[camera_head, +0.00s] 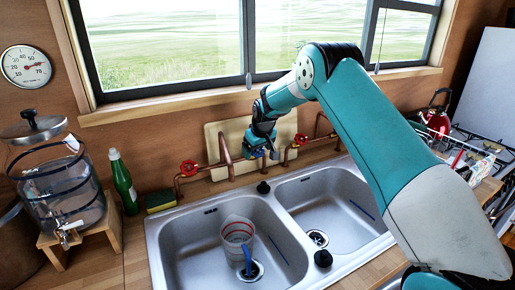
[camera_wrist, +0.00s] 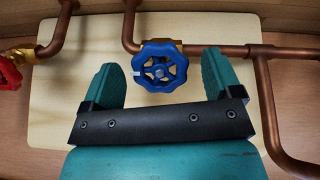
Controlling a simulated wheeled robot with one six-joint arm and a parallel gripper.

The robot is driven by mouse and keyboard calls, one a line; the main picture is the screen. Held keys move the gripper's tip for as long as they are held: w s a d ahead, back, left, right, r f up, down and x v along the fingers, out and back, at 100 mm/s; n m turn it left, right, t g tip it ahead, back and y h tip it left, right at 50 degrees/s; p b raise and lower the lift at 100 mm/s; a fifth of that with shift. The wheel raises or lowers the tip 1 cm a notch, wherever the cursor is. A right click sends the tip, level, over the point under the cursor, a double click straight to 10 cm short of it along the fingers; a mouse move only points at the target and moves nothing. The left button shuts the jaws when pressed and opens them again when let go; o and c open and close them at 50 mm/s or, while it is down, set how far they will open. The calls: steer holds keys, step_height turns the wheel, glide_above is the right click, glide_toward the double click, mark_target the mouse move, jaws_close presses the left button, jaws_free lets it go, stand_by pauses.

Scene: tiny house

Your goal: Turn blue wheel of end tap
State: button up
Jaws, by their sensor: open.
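The blue wheel (camera_wrist: 161,68) is a spoked handwheel with a white mark on its left rim. It sits on a brass valve on the copper pipe (camera_wrist: 215,50) in the wrist view. My gripper (camera_wrist: 158,72) is open, with one teal finger on each side of the wheel. Gaps show between the wheel and both fingers. Their depth relative to the wheel is hard to tell. In the head view my gripper (camera_head: 262,150) is at the pipes behind the sink, where the wheel is mostly hidden or too small to make out.
Red wheels stand left (camera_head: 189,168) and right (camera_head: 301,139) of my gripper. Copper spouts (camera_head: 224,150) rise beside it. A pale board (camera_head: 216,132) is behind. The double sink (camera_head: 170,245) below holds a clear cup (camera_head: 237,232). A green bottle (camera_head: 123,183) stands left.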

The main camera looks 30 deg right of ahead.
steer(key=c, duration=0.9)
steer(key=shift+f+n+b, duration=0.2)
steer(key=shift+n+b, duration=0.5)
steer(key=shift+b, duration=0.05)
steer(key=shift+a+n+h+b, duration=0.1)
steer(key=shift+n+h+b, duration=0.5)
steer(key=shift+n, duration=0.5)
steer(key=shift+r+n+t, duration=0.2)
steer(key=shift+n+t, duration=0.1)
steer(key=shift+n, duration=0.4)
steer(key=o, duration=0.9)
